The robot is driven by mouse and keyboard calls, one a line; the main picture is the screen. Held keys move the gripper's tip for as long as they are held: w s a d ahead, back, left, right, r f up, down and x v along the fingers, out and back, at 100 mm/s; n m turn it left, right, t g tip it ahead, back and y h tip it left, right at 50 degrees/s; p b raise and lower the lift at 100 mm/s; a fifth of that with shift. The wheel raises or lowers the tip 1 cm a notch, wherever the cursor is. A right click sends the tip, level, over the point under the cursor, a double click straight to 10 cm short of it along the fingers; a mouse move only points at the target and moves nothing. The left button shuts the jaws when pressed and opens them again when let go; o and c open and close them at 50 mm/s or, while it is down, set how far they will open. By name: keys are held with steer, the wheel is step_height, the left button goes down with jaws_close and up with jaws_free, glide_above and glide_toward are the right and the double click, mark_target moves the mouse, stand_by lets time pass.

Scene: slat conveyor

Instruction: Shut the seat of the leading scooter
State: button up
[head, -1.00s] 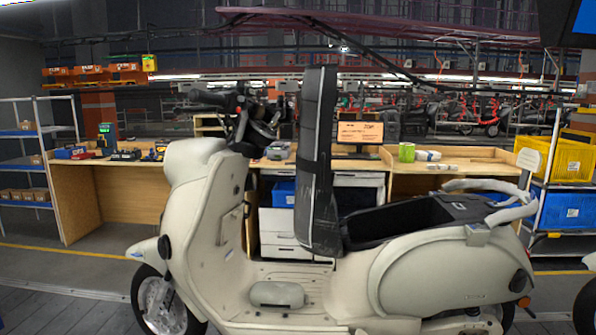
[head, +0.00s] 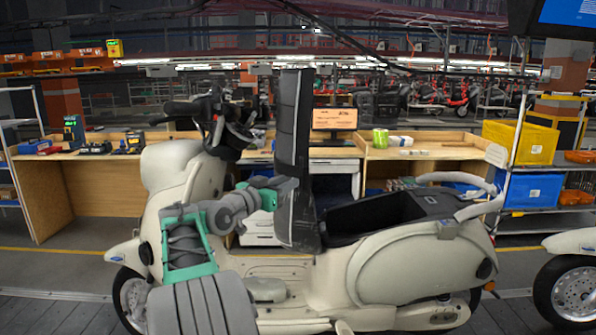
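The cream scooter (head: 400,270) stands side-on in the head view, its front to the left. Its dark seat (head: 294,130) is tipped up, standing nearly upright at the front edge of the open storage well (head: 372,215). My arm reaches in from the lower left, and its end, my gripper (head: 278,190), is at the lower part of the raised seat. The fingers are small and partly hidden against the seat, so I cannot tell whether they are open or shut, or whether they touch it.
A second cream scooter (head: 574,275) shows at the right edge. Wooden workbenches (head: 95,195) with tools stand behind. A shelf with a yellow crate (head: 519,142) and a blue crate (head: 533,190) is at the right. A dark monitor (head: 566,22) hangs at the top right.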

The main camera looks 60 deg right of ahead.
mark_target(300, 175)
steer(key=d, duration=0.2)
steer(key=d+p, duration=0.1)
steer(key=d, duration=0.1)
steer(key=d+p, duration=0.1)
steer(key=d, duration=0.1)
steer(key=shift+s+r, duration=0.1)
steer(key=shift+s, duration=0.3)
steer(key=shift+d+p, duration=0.3)
steer(key=shift+d, duration=0.1)
jaws_close()
stand_by(0.5)
